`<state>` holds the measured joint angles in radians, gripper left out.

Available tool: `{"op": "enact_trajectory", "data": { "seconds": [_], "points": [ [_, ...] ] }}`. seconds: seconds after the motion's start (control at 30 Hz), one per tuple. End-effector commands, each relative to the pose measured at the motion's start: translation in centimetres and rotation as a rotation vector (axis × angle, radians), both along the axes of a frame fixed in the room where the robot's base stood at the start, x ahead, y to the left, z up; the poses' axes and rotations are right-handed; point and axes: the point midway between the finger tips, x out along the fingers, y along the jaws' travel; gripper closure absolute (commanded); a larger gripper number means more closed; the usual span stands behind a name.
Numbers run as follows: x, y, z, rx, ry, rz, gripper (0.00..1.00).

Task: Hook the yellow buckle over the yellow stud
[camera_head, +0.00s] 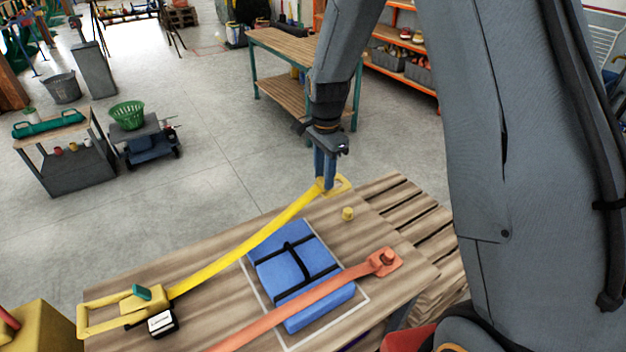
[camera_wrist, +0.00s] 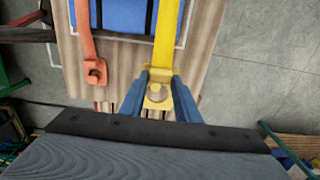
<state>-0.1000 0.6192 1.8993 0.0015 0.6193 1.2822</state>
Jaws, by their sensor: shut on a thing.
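My gripper (camera_head: 326,184) is shut on the yellow buckle (camera_head: 341,186) at the end of the yellow strap (camera_head: 245,247). The buckle appears raised, above and behind the short yellow stud (camera_head: 348,214), which stands bare on the wooden table in the head view. In the wrist view my blue fingers (camera_wrist: 158,88) grip the yellow buckle (camera_wrist: 157,72) from both sides. A rounded brownish shape shows in the buckle's opening; I cannot tell surely whether it is the stud. The strap runs to a yellow ratchet (camera_head: 140,307) at the front left.
A blue bundle (camera_head: 292,262) with black bands lies on the table (camera_head: 205,285) under the strap's right side. An orange strap (camera_head: 305,299) crosses it, its buckle (camera_head: 384,262) hooked on a stud. A small black-and-white box (camera_head: 162,323) sits by the ratchet.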

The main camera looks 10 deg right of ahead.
Motion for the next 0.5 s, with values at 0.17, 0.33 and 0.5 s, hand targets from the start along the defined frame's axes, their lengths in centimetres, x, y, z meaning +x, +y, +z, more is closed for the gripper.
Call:
{"op": "enact_trajectory", "data": {
  "seconds": [0.17, 0.33, 0.5],
  "points": [
    [0.9, -2.1, -0.1, 0.0, 0.0, -0.002, 0.97],
    [1.7, -3.9, -0.1, 0.0, -0.001, -0.002, 0.97],
    [2.4, -5.7, -0.1, 0.0, 0.0, -0.002, 0.97]
  ]
}}
